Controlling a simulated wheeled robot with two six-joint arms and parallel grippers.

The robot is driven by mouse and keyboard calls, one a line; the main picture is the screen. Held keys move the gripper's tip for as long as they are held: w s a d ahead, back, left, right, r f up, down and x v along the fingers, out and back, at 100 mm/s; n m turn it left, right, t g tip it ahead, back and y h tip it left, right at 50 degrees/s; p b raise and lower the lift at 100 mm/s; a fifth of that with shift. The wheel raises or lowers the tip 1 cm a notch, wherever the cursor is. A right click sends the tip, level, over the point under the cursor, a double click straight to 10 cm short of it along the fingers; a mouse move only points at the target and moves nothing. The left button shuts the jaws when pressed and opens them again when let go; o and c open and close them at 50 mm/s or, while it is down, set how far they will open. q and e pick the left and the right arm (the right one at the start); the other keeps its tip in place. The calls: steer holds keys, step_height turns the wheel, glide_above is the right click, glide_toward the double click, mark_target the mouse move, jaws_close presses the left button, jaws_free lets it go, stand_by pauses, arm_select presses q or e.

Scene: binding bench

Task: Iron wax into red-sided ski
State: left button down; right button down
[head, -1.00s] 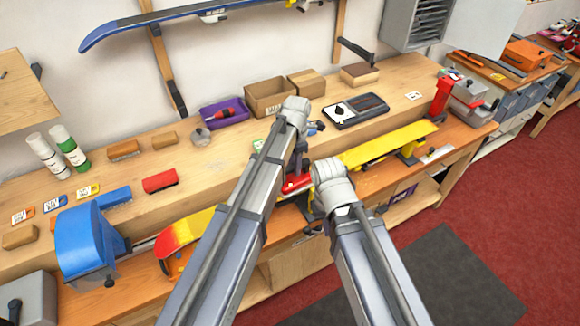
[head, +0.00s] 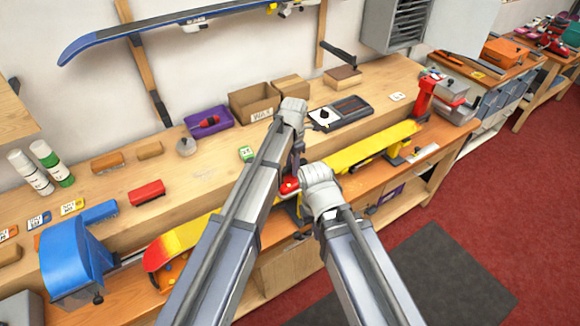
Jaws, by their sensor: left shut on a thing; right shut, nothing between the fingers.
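The ski (head: 372,149) lies base up along the front of the bench, mostly yellow with a red and orange end (head: 160,253) at the left. My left gripper (head: 296,168) is shut on a red iron (head: 289,186), held at the ski's middle. Whether the iron touches the ski is hidden by my arms. My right gripper (head: 303,212) is shut and empty, low beside the ski's near edge; its fingers are largely hidden behind its wrist.
A blue clamp (head: 75,262) stands at the left end and a red one (head: 424,97) at the right. On the raised shelf are a red brush (head: 147,192), a green block (head: 246,153), a purple tray (head: 208,118), a cardboard box (head: 253,103) and a black device (head: 341,113).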

mark_target(301, 161)
arm_select(q)
steer(key=shift+w+d, duration=0.4)
steer(key=shift+d, duration=0.25)
steer(key=shift+w+d, duration=0.4)
steer(key=shift+d, duration=0.25)
steer(key=shift+w+d, duration=0.65)
steer(key=shift+d, duration=0.2)
steer(key=shift+w+d, duration=0.45)
steer(key=shift+d, duration=0.2)
steer(key=shift+w+d, duration=0.7)
steer(key=shift+d, duration=0.25)
steer(key=shift+w+d, duration=0.25)
steer(key=shift+d, duration=0.2)
steer(key=shift+r, duration=0.1)
